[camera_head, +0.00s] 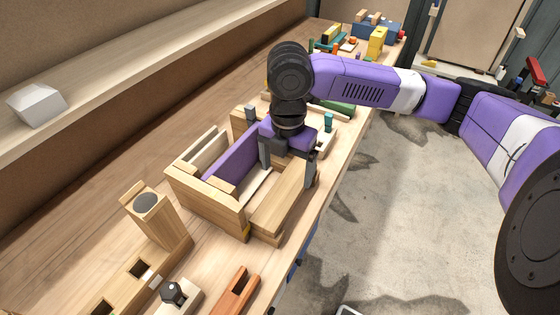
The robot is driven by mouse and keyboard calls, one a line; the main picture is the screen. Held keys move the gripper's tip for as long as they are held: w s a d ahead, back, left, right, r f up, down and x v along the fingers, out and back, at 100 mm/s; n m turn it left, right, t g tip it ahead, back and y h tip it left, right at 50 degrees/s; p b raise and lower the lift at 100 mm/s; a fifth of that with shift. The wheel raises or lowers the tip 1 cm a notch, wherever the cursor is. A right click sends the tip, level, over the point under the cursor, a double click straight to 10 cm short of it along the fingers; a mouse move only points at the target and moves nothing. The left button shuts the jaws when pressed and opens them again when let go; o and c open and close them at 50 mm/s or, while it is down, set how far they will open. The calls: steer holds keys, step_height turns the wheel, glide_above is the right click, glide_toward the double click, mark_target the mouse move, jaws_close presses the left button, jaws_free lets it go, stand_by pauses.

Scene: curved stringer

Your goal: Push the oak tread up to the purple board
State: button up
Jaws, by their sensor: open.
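The oak tread (275,207) is a thick pale plank at the right side of a wooden frame (208,200), near the bench's front edge. The purple board (233,160) stands on edge inside the frame, to the left of the tread. A gap with a pale strip shows between them, so they are apart at the near end. My gripper (288,175) is open, pointing down over the tread's far part. One finger is on the board side and the other on the outer side. Whether either finger touches the tread cannot be told; my gripper hides the far end.
A wooden post with a dark round top (147,203) stands at the near left. An orange-brown block (236,290) and a black knob (173,292) lie in front. Coloured parts and a yellow block (377,42) crowd the far bench. A shelf holds a white block (37,105).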

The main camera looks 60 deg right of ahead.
mark_target(286, 190)
steer(key=shift+f, duration=3.4)
steer(key=c, duration=1.8)
steer(key=shift+w+a+p, duration=0.1)
steer(key=shift+w+p, duration=0.2)
steer(key=shift+w, duration=3.5)
steer(key=o, duration=1.8)
steer(key=shift+r, duration=0.15)
step_height(286, 190, up, 12)
